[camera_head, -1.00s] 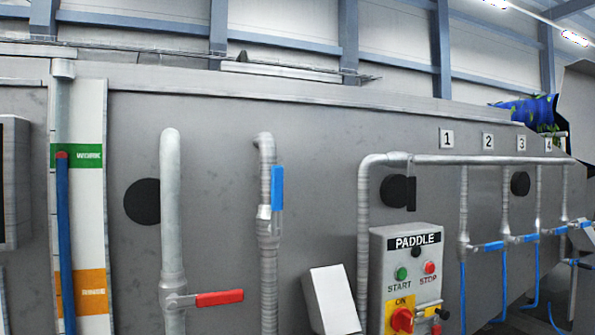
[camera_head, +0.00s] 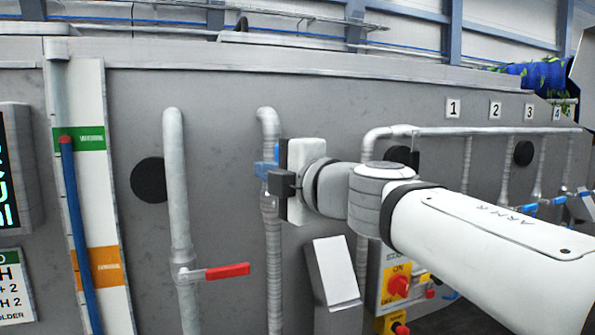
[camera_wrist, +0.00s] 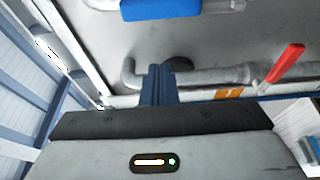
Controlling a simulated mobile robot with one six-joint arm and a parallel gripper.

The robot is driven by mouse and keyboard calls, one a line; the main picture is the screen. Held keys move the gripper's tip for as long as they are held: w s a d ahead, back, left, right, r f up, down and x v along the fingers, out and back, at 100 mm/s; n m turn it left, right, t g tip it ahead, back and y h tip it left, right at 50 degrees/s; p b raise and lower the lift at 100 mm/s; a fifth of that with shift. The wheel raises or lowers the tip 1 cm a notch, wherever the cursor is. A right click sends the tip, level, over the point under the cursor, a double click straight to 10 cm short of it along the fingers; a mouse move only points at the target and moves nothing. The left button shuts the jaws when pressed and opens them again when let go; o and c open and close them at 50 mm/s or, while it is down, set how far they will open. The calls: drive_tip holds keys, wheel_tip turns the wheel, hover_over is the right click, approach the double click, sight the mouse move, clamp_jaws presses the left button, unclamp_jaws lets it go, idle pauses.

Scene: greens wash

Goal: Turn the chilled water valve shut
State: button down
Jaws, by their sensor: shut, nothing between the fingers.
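The blue valve handle (camera_head: 261,169) sits on the middle pipe (camera_head: 273,265), partly hidden by my gripper in the head view. In the wrist view the blue handle (camera_wrist: 172,9) shows at the top edge, partly cut off, lying roughly along its pipe. My gripper (camera_head: 273,179) is at the height of this handle, in front of the pipe. In the wrist view my gripper's fingers (camera_wrist: 158,72) are shut together and empty, with a visible gap between them and the blue handle. Whether any part touches the handle cannot be told.
A red valve handle (camera_head: 228,271) sticks out sideways from the left pipe (camera_head: 179,215); it also shows in the wrist view (camera_wrist: 287,62). A slanted grey box (camera_head: 335,270) stands below my arm. The yellow switch panel (camera_head: 397,285) is partly covered by my arm.

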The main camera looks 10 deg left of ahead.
drive_tip(key=w, duration=0.5)
drive_tip(key=shift+w+a+p, duration=0.1)
drive_tip(key=shift+p, duration=0.25)
